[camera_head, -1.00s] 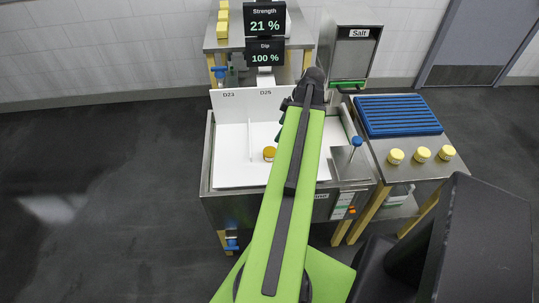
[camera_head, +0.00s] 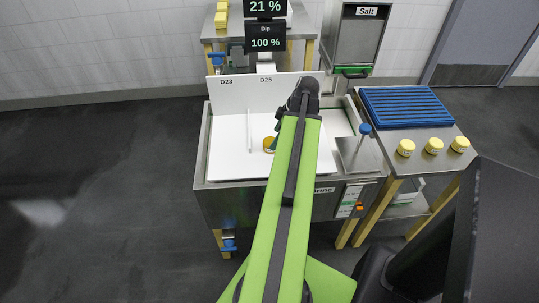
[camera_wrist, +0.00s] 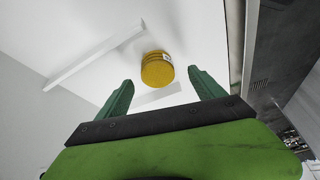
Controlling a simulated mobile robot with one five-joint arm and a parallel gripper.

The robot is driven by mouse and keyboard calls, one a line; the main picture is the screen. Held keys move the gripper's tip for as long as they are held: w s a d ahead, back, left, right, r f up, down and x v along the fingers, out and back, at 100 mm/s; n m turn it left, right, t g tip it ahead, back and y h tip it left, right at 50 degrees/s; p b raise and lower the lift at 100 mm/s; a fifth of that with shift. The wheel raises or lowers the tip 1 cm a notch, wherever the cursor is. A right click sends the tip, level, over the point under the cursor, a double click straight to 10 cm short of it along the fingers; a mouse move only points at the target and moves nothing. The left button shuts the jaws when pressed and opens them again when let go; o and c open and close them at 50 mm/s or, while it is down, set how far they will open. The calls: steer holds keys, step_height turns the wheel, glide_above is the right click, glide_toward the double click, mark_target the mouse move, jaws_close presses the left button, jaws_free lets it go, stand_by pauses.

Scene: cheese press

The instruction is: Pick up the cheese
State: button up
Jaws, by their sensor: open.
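The cheese is a small yellow-orange round (camera_head: 269,144) lying in the white basin of the steel brine unit, partly hidden by my arm in the head view. In the wrist view the cheese (camera_wrist: 157,69) lies ahead of my gripper (camera_wrist: 160,88), centred between the two green fingers and beyond their tips. My gripper is open and empty, with the fingers apart and not touching the cheese. In the head view my arm hides most of the gripper.
A thin white divider (camera_head: 249,131) stands in the basin left of the cheese. A blue-knobbed metal part (camera_head: 364,140) is at the basin's right. A side table holds a blue rack (camera_head: 405,106) and three yellow cheeses (camera_head: 433,146). A Salt dispenser (camera_head: 358,40) stands behind.

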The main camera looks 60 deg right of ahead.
mark_target(271, 141)
steer(key=b+x, duration=0.4)
steer(key=x, duration=0.1)
steer(key=shift+w+d+f+b, duration=0.15)
steer(key=shift+w+b, duration=0.1)
steer(key=shift+b, duration=0.15)
steer(key=shift+r, duration=0.2)
steer(key=c, duration=1.6)
